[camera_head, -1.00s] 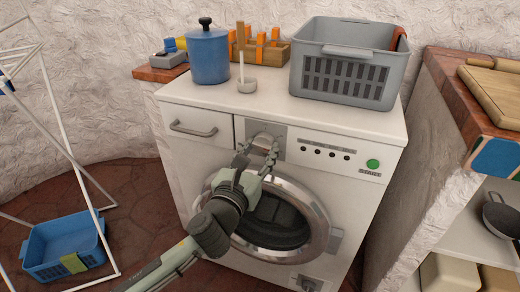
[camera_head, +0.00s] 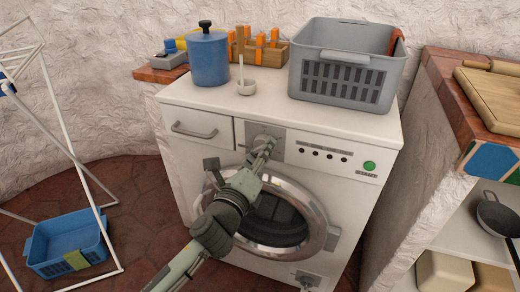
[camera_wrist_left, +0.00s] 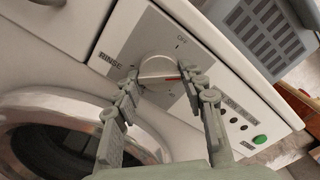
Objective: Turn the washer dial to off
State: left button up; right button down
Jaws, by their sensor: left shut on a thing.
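The washer (camera_head: 350,178) is white with a round door at its front. Its dial (camera_wrist_left: 157,69) is a pale round knob with a red pointer line, on a grey plate (camera_wrist_left: 181,42) marked OFF at the top and RINSE at the left. In the wrist view the red line points right, away from both marks. My left gripper (camera_head: 262,147) is at the dial, its fingers on either side of it, shut on the knob; it also shows in the wrist view (camera_wrist_left: 158,80). In the head view the fingers mostly hide the dial. My right gripper is not in view.
A green button (camera_head: 369,166) is right of the dial. A drying rack (camera_head: 62,120) stands at left.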

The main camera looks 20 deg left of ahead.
pick_arm(q)
jog(key=shift+r+n+p, duration=0.2)
jog(key=shift+n+p, duration=0.55)
jog(key=shift+n, duration=4.15)
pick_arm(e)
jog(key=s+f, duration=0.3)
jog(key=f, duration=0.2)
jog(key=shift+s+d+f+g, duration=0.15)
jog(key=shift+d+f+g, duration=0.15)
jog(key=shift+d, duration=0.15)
pick_arm(q)
jog(key=o, duration=1.2)
jog(key=shift+c, duration=0.2)
jog(key=shift+f, duration=0.1)
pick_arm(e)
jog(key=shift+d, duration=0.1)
pick_arm(q)
jog(key=s, duration=1.2)
jog(key=shift+a, duration=0.2)
